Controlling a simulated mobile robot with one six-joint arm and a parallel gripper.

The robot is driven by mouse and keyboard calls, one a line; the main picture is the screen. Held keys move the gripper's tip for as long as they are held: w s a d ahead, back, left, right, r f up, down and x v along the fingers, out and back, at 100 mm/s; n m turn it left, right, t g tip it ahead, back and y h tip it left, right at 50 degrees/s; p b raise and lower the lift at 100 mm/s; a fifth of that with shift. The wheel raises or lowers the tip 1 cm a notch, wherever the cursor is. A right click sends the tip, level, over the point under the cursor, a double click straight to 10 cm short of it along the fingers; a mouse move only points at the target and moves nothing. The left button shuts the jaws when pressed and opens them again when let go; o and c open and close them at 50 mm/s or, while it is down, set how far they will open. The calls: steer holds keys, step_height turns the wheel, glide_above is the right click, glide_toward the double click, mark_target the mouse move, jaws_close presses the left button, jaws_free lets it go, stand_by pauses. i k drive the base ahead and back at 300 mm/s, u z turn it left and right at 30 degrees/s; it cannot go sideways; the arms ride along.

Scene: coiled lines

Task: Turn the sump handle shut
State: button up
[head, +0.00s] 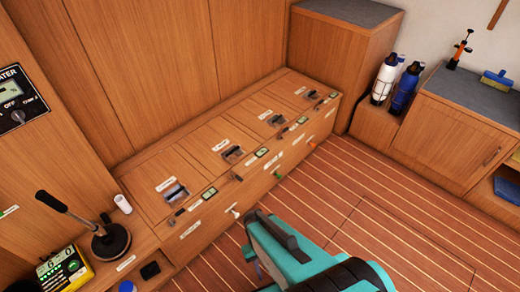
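Several small handles stick out of the front of the wooden locker bench (215,215): a white one (235,212), a green one (277,175) and an orange one (312,142). Dark latch-like handles (237,177) sit along the bench's top front edge. The labels are too small to read, so I cannot tell which handle is the sump one.
A black lever on a round base (111,241) and a yellow meter (64,270) stand at lower left. White (385,80) and blue (405,88) bottles stand at upper right beside a cabinet (455,125). The striped floor (400,205) between is clear.

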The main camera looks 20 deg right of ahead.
mark_target(236, 177)
steer(key=z, duration=0.4)
steer(key=k, duration=1.35)
steer(key=u, duration=0.25)
steer(key=i, duration=1)
steer(key=u, duration=0.1)
